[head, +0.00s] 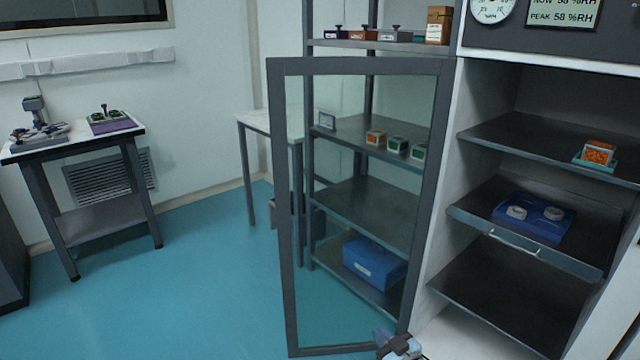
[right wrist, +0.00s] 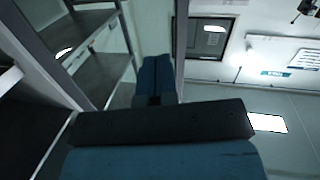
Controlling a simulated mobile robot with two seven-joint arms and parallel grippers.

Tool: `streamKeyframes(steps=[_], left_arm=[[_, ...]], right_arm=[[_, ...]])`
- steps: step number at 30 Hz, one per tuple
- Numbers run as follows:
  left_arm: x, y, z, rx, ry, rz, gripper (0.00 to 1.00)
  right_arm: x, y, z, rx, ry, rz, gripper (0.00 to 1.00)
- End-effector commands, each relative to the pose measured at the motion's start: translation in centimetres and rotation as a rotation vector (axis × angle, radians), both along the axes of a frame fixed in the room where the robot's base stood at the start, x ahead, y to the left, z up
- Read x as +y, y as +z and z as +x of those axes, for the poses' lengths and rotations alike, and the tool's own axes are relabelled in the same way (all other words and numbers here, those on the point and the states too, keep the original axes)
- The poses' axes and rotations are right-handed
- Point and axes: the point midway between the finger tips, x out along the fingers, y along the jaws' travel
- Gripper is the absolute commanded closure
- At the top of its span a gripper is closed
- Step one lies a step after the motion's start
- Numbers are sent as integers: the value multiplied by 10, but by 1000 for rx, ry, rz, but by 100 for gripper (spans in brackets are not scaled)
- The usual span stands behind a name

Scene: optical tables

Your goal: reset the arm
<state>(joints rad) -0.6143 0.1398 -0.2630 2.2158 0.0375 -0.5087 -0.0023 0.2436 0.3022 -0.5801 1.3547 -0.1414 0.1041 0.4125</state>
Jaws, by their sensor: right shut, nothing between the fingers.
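My right gripper (head: 398,345) shows at the bottom edge of the head view, in front of the lower corner of an open glass door (head: 276,190). In the right wrist view its blue fingers (right wrist: 155,78) are together, with nothing between them. Most of my right arm is out of the head view. My left gripper is not in view.
The glass door stands open beside a white cabinet (head: 440,215) with dark shelves. One shelf, with a handle, is pulled out and bears a blue tray (head: 535,228). A shelf rack (head: 365,210) stands behind the glass. Open blue floor (head: 190,270) lies to the left, before a small table (head: 75,148).

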Motion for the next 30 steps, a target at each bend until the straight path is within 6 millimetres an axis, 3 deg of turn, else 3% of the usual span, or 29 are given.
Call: streamKeyframes(steps=[1, 3, 14, 16, 23, 26, 30], left_arm=[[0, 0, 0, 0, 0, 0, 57], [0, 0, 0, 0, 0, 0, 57], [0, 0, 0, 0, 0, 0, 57], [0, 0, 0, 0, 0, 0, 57], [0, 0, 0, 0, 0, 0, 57], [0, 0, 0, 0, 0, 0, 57], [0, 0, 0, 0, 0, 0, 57]], right_arm=[[-23, -4, 1, 0, -9, -36, 100], [-51, -9, 2, 0, -20, -80, 100], [-192, -12, 3, 0, -74, -298, 100], [-178, -22, -19, 24, -72, -292, 100], [-159, -34, -87, 100, -88, -306, 100], [-150, -37, -126, 145, -92, -317, 100], [-138, -32, -191, 224, -94, -341, 100]])
